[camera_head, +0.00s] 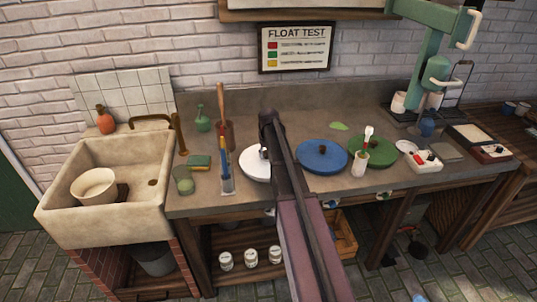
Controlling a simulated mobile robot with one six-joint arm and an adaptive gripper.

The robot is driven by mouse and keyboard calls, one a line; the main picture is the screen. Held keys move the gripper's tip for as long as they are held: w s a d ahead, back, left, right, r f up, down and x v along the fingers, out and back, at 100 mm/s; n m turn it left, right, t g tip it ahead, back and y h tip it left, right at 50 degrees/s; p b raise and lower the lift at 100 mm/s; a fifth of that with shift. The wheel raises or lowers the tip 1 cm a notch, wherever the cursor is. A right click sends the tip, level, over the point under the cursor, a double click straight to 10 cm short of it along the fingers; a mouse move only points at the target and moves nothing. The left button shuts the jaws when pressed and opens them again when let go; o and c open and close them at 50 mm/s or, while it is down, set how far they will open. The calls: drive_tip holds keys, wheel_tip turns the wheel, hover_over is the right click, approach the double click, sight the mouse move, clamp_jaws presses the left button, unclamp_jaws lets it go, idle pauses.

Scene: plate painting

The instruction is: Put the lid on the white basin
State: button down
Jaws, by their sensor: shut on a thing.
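A flat white disc (252,169), which looks like the white lid, is at the middle of the worktop, partly hidden behind my arm. My gripper (264,153) is at its top centre, mostly hidden by my own arm, and is shut on it, seemingly at the knob. I cannot tell whether the disc rests on something or is raised. A blue lid (314,162) and a green lid (380,156), each with a dark knob, lie to its right. No white basin shows clearly; a cream bowl (94,187) stands in the sink at the left.
A jar of brushes (227,185) stands close left of the white disc. A white cup with a brush (359,166) stands in front of the green lid. A green press (436,75) is at the back right. The stone sink (150,215) adjoins the worktop (205,207).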

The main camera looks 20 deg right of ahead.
drive_tip(key=shift+c, duration=1)
unclamp_jaws()
drive_tip(key=shift+o, duration=1)
drive_tip(key=shift+w+r, duration=0.1)
drive_tip(key=shift+r, duration=0.05)
drive_tip(key=shift+r+p, duration=3.4)
drive_tip(key=shift+p, duration=0.15)
